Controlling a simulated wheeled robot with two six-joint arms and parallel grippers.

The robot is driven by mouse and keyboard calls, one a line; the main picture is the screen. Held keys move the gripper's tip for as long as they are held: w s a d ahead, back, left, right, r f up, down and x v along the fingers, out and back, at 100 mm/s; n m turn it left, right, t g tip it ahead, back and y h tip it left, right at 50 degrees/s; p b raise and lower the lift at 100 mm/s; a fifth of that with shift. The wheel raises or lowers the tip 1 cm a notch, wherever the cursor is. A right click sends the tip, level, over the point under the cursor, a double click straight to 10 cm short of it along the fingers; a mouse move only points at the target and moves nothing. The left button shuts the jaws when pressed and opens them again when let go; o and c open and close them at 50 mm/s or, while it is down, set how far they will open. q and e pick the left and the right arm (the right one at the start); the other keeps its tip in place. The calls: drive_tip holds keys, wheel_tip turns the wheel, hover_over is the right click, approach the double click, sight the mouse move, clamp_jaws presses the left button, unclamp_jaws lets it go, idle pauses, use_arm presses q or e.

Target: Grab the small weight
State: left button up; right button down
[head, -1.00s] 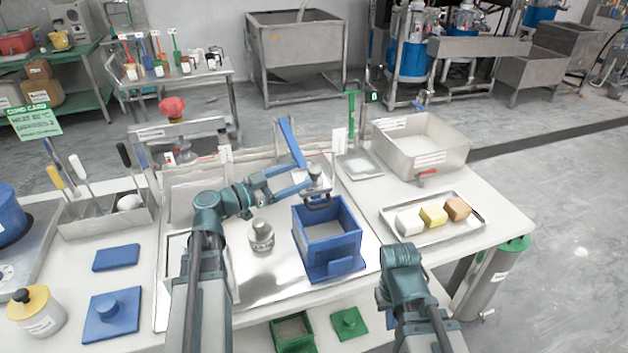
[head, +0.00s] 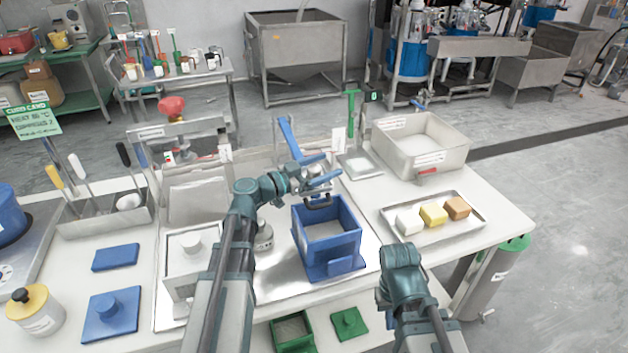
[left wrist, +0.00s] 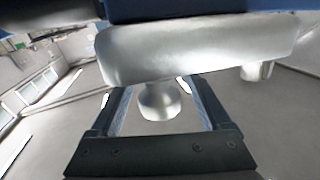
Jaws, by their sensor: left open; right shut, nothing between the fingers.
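My left gripper (head: 323,169) is open, behind the blue box (head: 346,243) and beside the blue lever. In the left wrist view, a silvery knob-shaped piece (left wrist: 160,101) shows between the two fingers of the left gripper (left wrist: 160,108), touching neither side visibly. I take it for the small weight, but cannot be sure. A thick silvery bar (left wrist: 200,48) crosses above it. In the head view that spot is mostly covered by the gripper. A grey labelled weight (head: 264,238) stands on the metal tray, partly hidden by my left arm.
A blue lever (head: 290,138) rises close to the left gripper. A tray (head: 398,238) with three blocks and a steel bin (head: 455,157) lie to the right.

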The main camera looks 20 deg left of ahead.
use_arm(q)
clamp_jaws()
idle(0.4)
idle(1.0)
